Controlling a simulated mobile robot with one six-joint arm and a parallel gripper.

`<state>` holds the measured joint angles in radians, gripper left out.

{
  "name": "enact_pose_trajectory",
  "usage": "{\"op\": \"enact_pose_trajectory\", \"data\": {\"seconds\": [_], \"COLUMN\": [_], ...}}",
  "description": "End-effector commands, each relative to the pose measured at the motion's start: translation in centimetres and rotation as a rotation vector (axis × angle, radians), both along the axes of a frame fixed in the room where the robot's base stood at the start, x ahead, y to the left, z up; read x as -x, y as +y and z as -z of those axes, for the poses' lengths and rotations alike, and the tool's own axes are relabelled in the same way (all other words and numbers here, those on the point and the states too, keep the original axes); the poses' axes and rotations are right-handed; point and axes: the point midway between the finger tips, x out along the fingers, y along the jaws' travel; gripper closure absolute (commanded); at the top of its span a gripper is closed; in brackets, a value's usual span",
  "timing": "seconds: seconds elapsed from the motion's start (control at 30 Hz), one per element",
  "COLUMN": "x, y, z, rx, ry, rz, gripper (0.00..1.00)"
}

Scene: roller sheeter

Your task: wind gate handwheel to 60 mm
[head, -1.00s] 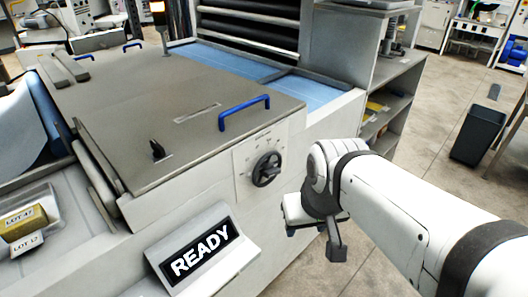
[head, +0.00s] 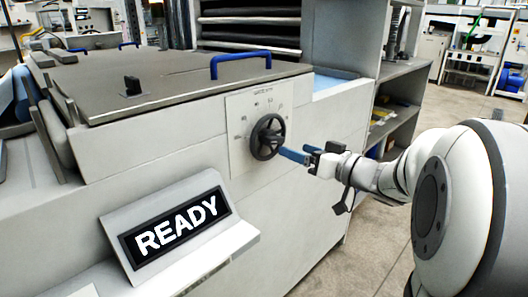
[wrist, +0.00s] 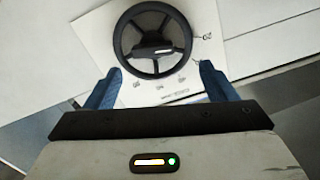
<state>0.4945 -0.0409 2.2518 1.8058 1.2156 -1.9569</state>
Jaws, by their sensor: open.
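The black gate handwheel (head: 267,137) is on the front side of the machine, on a white dial plate (head: 240,112) with printed scale marks. The figures are too small to read surely. My gripper (head: 293,155) is just right of the wheel in the head view. In the wrist view the handwheel (wrist: 153,38) lies ahead, between and beyond the two blue fingertips of my gripper (wrist: 158,85). The fingers are spread open with nothing between them. A dark bar with a small light mark crosses the wheel's hub. I cannot tell whether a fingertip touches the rim.
A tilted READY display (head: 178,232) juts out below and left of the wheel. A flat grey cover (head: 170,85) with a blue handle (head: 240,60) lies above it. A shelf unit (head: 400,100) stands to the right, with open floor beyond.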

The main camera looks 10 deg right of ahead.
Motion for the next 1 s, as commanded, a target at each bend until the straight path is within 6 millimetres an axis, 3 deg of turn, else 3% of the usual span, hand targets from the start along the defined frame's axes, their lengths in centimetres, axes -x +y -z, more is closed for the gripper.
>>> {"op": "enact_pose_trajectory", "data": {"seconds": [0.17,0.6,0.97,1.0], "x": [-1.4,-6.4,-6.8,-6.8], "y": [-0.4,3.4,3.7,3.7], "z": [0.0,0.0,0.0,0.0], "rx": [0.002,0.002,0.003,0.003], "ry": [-0.047,-0.043,-0.043,-0.043], "rz": [0.029,0.027,0.027,0.027], "gripper": [0.22,0.22,0.22,0.25]}}
